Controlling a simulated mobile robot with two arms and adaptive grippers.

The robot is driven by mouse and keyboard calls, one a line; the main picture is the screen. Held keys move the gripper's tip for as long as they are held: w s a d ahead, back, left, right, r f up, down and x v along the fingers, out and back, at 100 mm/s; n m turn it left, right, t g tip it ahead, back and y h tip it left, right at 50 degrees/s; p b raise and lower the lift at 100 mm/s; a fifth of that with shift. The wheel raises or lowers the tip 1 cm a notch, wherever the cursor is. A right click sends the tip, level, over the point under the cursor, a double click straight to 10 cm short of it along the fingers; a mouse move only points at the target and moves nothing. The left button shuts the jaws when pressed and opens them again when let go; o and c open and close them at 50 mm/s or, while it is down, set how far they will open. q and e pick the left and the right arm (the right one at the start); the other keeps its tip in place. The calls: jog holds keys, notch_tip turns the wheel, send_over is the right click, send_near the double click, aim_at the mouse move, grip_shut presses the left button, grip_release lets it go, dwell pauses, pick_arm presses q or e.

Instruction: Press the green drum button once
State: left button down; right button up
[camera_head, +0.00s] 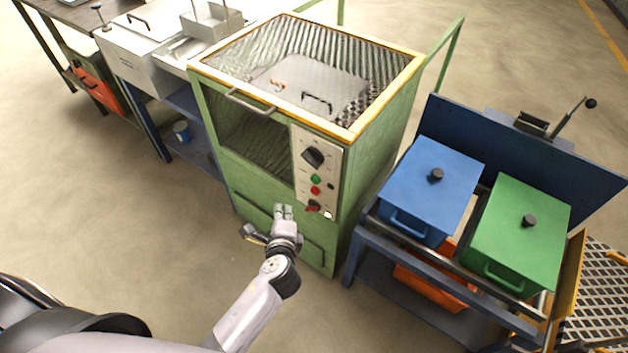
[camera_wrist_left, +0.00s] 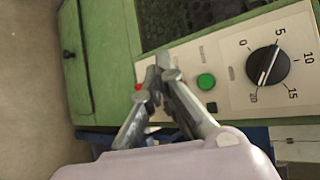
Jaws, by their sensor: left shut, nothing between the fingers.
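The green drum button (camera_head: 315,180) sits on the cream control panel (camera_head: 329,165) on the front of the green furnace, below a black dial (camera_head: 313,156) and above a red button (camera_head: 315,190). My left gripper (camera_head: 284,209) is shut and empty, in front of the furnace, lower and left of the panel in the head view. In the left wrist view the green button (camera_wrist_left: 206,81) lies right of my fingertips (camera_wrist_left: 163,66), beside the numbered dial (camera_wrist_left: 268,65). My right gripper is not in view.
Right of the furnace, a cart carries a blue lidded box (camera_head: 415,200) and a green lidded box (camera_head: 510,245). A bench with a white unit (camera_head: 140,65) stands left. Floor in front is clear.

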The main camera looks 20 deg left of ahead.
aim_at(315, 180)
pick_arm(q)
jog(key=w+d+b, duration=0.2)
jog(key=w+d, duration=0.1)
jog(key=w, duration=0.5)
jog(key=shift+w, duration=0.15)
jog(key=shift+w, duration=0.15)
dwell(1.3)
jog(key=shift+w+d, duration=0.15)
jog(key=shift+w, duration=0.1)
